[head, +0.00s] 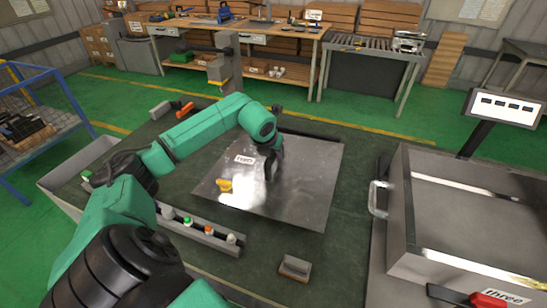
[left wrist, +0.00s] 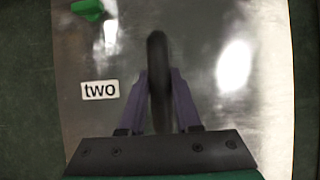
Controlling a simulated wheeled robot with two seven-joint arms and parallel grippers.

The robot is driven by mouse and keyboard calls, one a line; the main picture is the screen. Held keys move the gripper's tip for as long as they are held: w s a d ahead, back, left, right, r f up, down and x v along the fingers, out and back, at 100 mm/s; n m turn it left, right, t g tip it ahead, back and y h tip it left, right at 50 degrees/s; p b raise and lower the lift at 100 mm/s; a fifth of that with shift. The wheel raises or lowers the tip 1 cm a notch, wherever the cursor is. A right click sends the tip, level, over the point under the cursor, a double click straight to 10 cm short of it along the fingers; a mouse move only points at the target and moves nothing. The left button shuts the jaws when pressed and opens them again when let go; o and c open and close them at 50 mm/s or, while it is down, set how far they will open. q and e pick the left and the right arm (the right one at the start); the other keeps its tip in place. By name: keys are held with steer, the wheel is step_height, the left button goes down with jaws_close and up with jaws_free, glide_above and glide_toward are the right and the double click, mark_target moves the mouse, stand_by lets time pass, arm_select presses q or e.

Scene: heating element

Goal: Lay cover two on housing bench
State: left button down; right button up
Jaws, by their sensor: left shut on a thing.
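Cover two is a shiny square metal sheet (head: 300,190) over the dark green bench top (head: 340,265) in the middle of the head view. Its "two" label (left wrist: 100,90) reads clearly in the left wrist view. My left gripper (head: 270,170) is above the sheet, shut on the cover's dark upright handle (left wrist: 158,75). The wrist view shows purple fingers on both sides of that handle. I cannot tell whether the sheet touches the bench or hangs slightly above it. My right gripper is not in view.
A yellow piece (head: 224,185) shows at the sheet's left. A rail with several coloured knobs (head: 200,232) lies at the near left, and a small block (head: 295,267) in front. A large metal box (head: 470,220) stands right. A blue cart (head: 35,125) is left.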

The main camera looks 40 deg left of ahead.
arm_select(q)
step_height(320, 180, down, 2)
steer(key=shift+f+p, duration=0.1)
steer(key=shift+p, duration=0.2)
steer(key=shift+f, duration=0.25)
steer(key=c, duration=0.6)
jaws_free()
steer(key=shift+s+f, duration=0.1)
steer(key=shift+s+d+r+b, duration=0.1)
steer(key=shift+s+r+b, duration=0.2)
steer(key=shift+r, duration=0.2)
steer(key=b+v, duration=0.3)
steer(key=v, duration=0.7)
steer(key=shift+s+r, duration=0.15)
steer(key=shift+r, duration=0.05)
steer(key=shift+d+r, duration=0.15)
steer(key=shift+r, duration=0.1)
